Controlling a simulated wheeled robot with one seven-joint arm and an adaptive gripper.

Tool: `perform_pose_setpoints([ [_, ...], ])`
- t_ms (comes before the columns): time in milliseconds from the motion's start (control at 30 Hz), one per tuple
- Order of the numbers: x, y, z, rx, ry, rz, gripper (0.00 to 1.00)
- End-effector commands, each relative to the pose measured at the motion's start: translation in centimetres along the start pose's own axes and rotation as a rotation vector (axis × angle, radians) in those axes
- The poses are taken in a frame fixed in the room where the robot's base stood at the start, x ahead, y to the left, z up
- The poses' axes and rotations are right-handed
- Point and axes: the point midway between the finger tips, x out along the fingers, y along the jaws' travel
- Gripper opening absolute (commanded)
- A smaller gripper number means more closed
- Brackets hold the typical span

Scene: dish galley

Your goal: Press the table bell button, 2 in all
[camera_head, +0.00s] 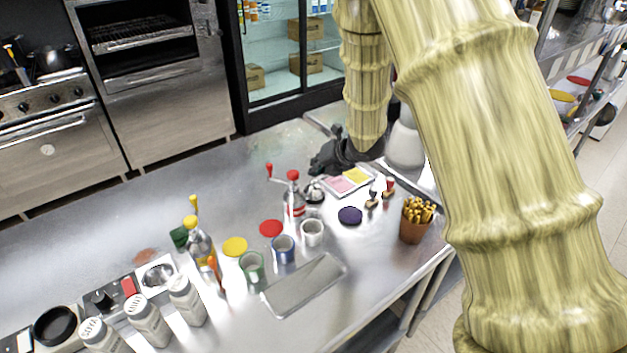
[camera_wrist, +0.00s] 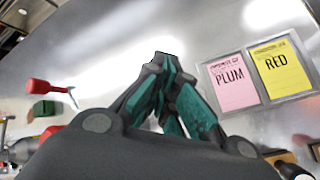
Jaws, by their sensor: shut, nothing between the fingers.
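A small silver domed thing with a dark top, which looks like the table bell (camera_head: 314,192), stands on the steel counter beside the red-topped bottle. It is small in the head view, and its button is not clear. My gripper (camera_head: 322,163) is dark and sits just behind the bell in the head view, over the counter. In the wrist view its fingers (camera_wrist: 163,60) meet at their tips, shut and empty. I cannot make out the bell in the wrist view. Whether the fingers touch anything cannot be told.
A pink PLUM card (camera_wrist: 232,82) and a yellow RED card (camera_wrist: 283,68) lie right of my gripper. A red-topped bottle (camera_head: 294,204), a purple disc (camera_head: 350,215), mugs (camera_head: 312,233) and a pot of sticks (camera_head: 412,228) stand nearby. The counter's back left is clear.

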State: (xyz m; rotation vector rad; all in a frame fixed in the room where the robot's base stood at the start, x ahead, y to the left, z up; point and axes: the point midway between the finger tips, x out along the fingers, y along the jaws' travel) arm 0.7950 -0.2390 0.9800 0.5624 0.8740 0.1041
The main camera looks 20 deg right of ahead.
Motion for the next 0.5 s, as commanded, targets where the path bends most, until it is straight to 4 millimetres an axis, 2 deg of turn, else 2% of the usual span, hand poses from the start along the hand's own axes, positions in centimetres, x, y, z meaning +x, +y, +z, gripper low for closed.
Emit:
perform_pose_setpoints([
  [267, -0.2, 0.2, 0.2, 0.000, 0.000, 0.000, 0.00],
  [500, -1.4, 1.0, 1.0, 0.001, 0.000, 0.000, 0.00],
])
